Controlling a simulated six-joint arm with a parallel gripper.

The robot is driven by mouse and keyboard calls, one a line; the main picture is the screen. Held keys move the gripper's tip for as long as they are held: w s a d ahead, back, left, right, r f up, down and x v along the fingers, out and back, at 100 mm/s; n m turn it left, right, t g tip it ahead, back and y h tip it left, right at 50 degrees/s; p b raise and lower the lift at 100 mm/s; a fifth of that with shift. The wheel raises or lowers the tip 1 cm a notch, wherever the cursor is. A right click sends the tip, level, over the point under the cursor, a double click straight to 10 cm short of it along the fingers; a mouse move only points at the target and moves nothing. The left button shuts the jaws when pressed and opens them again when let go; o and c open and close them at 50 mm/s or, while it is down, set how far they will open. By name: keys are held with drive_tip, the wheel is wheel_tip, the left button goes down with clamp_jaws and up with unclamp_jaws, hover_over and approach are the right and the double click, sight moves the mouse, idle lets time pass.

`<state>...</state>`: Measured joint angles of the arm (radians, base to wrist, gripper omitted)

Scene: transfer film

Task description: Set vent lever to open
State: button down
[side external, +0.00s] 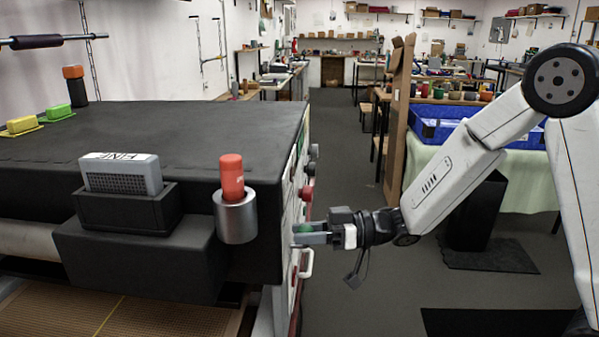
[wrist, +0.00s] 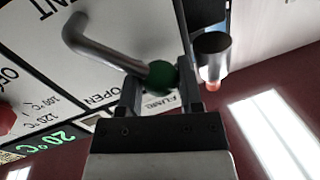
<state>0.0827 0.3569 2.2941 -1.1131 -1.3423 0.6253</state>
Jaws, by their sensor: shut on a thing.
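The vent lever (wrist: 110,52) is a bent grey metal rod with a green ball knob (wrist: 163,77) at its end. It stands out from a white panel (wrist: 50,60) with black lettering, partly cut off at the picture's edge. The word OPEN is printed near the knob end. My gripper (wrist: 160,88) is shut on the green knob, with one finger on each side of it. In the side external view my gripper (side external: 312,238) reaches the machine's right-hand face, and a little of the green knob shows between the fingers. The lever's rod is hidden there.
A silver cup (side external: 237,218) with an orange-capped item (side external: 232,175) is fixed at the machine's near corner. A white handle (side external: 306,264) sits just below my gripper, and red knobs (side external: 306,193) sit above it.

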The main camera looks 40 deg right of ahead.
sight(291, 208)
drive_tip(key=shift+s+f+m, duration=0.1)
drive_tip(key=shift+f+m, duration=0.1)
drive_tip(key=shift+m, duration=0.1)
idle(0.7)
drive_tip(key=m, duration=0.1)
drive_tip(key=w+d+m, duration=0.1)
drive_tip(key=m, duration=0.1)
drive_tip(key=shift+w+d+r, duration=0.1)
drive_tip(key=shift+r, duration=0.25)
drive_tip(key=m, duration=0.1)
drive_tip(key=w+d+m, duration=0.1)
drive_tip(key=m+t, duration=0.1)
drive_tip(key=shift+w+d+r+m+y, duration=0.15)
drive_tip(key=shift+w+d+m+y, duration=0.15)
drive_tip(key=shift+m, duration=0.1)
drive_tip(key=m, duration=0.2)
drive_tip(key=w+d+m+t, duration=0.1)
drive_tip(key=m, duration=0.1)
drive_tip(key=shift+w+d, duration=0.2)
drive_tip(key=shift+w+d+f+m+t, duration=0.2)
drive_tip(key=shift+w+d+f+m, duration=0.05)
drive_tip(key=shift+m, duration=0.5)
drive_tip(key=shift+w+d+f+m+t, duration=0.2)
drive_tip(key=shift+w+m, duration=0.05)
drive_tip(key=shift+m, duration=0.5)
drive_tip(key=shift+c, duration=1.7)
unclamp_jaws()
drive_tip(key=shift+o, duration=0.4)
drive_tip(key=shift+w+r, duration=0.1)
drive_tip(key=shift+r, duration=0.05)
